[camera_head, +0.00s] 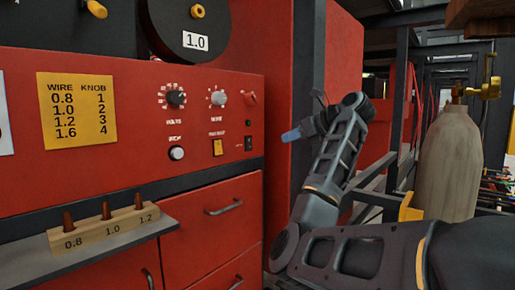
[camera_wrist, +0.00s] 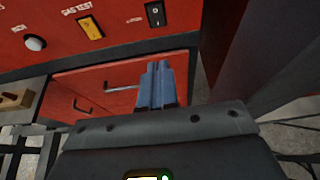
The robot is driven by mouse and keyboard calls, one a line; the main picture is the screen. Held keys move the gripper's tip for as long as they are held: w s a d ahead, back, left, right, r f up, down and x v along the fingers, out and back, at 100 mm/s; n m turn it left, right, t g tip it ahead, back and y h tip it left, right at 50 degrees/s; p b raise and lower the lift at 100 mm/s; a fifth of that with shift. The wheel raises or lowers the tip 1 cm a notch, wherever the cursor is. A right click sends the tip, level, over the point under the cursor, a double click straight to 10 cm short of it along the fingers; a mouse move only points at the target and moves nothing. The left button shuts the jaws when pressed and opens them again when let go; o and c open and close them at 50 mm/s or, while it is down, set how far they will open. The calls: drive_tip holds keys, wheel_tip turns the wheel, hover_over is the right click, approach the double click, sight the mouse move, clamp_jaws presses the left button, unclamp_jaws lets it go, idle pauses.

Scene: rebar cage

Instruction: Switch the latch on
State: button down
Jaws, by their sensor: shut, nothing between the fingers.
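The red machine panel (camera_head: 120,105) carries a yellow rocker switch (camera_head: 217,147) and, to its right, a small black switch (camera_head: 248,143). I cannot tell from the pictures which of them is the latch. In the wrist view the yellow switch (camera_wrist: 90,27) is under the words GAS TEST, and the black switch (camera_wrist: 156,14) sits above the fingertips. My gripper (camera_head: 291,135) has blue fingers that are shut and empty. It is right of the panel in the head view, apart from both switches. The fingers (camera_wrist: 158,72) also show in the wrist view, pressed together.
Knobs (camera_head: 176,97) and a white button (camera_head: 176,153) are on the panel. Drawers with handles (camera_head: 223,207) are below. A wooden block (camera_head: 104,230) with pegs stands on a shelf at left. A gas cylinder (camera_head: 450,160) stands at right.

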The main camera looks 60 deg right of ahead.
drive_tip(key=p, duration=0.2)
approach(250, 144)
drive_tip(key=w+f, duration=0.2)
drive_tip(key=w+d+f, duration=0.1)
drive_tip(key=w+f, duration=0.1)
drive_tip(key=shift+w+f, duration=0.15)
drive_tip(key=shift+w, duration=0.1)
drive_tip(key=shift+w+d+f, duration=0.1)
drive_tip(key=shift+w, duration=0.4)
drive_tip(key=shift+w, duration=0.2)
drive_tip(key=shift+w+r+t+p, duration=0.1)
drive_tip(key=shift+r+t+p, duration=0.2)
drive_tip(key=shift+r+p, duration=0.85)
drive_tip(key=shift+f, duration=0.2)
drive_tip(key=shift+f, duration=0.1)
